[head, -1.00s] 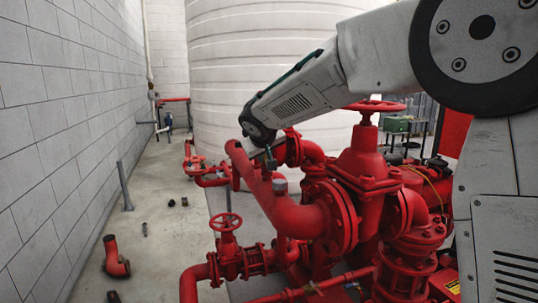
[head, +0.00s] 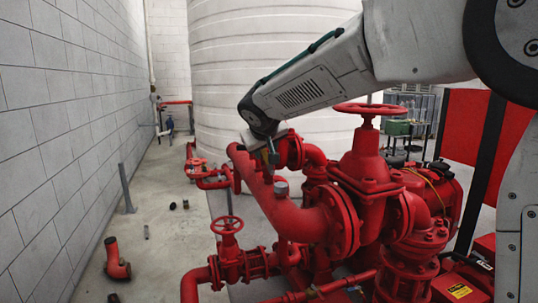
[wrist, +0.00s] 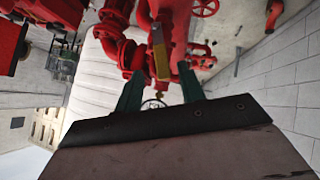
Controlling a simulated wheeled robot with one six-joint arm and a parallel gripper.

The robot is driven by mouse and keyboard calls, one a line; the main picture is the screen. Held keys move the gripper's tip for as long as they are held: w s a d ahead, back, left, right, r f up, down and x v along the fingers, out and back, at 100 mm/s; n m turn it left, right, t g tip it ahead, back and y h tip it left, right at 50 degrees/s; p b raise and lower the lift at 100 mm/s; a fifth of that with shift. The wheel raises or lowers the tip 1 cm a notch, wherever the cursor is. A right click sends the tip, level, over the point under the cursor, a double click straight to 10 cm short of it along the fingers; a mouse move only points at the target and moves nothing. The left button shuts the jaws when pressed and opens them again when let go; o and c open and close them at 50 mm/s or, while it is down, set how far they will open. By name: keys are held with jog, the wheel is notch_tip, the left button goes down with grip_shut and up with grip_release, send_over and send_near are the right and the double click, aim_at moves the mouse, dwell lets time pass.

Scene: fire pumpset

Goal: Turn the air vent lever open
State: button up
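The air vent lever (wrist: 160,56), a narrow brass-yellow and grey bar, shows in the wrist view in front of red pipework. My gripper (wrist: 160,70) has two green fingers standing apart, with the lever's end in line with the gap between them. Whether either finger touches the lever I cannot tell. In the head view my gripper (head: 270,156) is just above the large slanted red pipe (head: 285,208), beside an upright red fitting. The lever is too small and too covered by the gripper to make out there.
A red gate valve with a handwheel (head: 368,110) stands close right of my gripper. A smaller handwheel (head: 227,225) is below left. A large white tank (head: 270,60) is behind.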

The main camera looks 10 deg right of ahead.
jog(key=shift+v, duration=1.45)
jog(key=c, duration=0.4)
jog(key=shift+f+n, duration=0.15)
jog(key=shift+n, duration=0.15)
grip_shut()
jog(key=s+f+n+t+y, duration=0.3)
jog(key=n+y, duration=0.2)
jog(key=n, duration=0.7)
jog(key=s+f+n+t+y, duration=0.2)
jog(key=s+f+n+y, duration=0.15)
jog(key=n, duration=0.75)
jog(key=w+r, duration=0.1)
jog(key=w, duration=0.8)
jog(key=shift+w+y, duration=0.25)
jog(key=shift+y, duration=0.1)
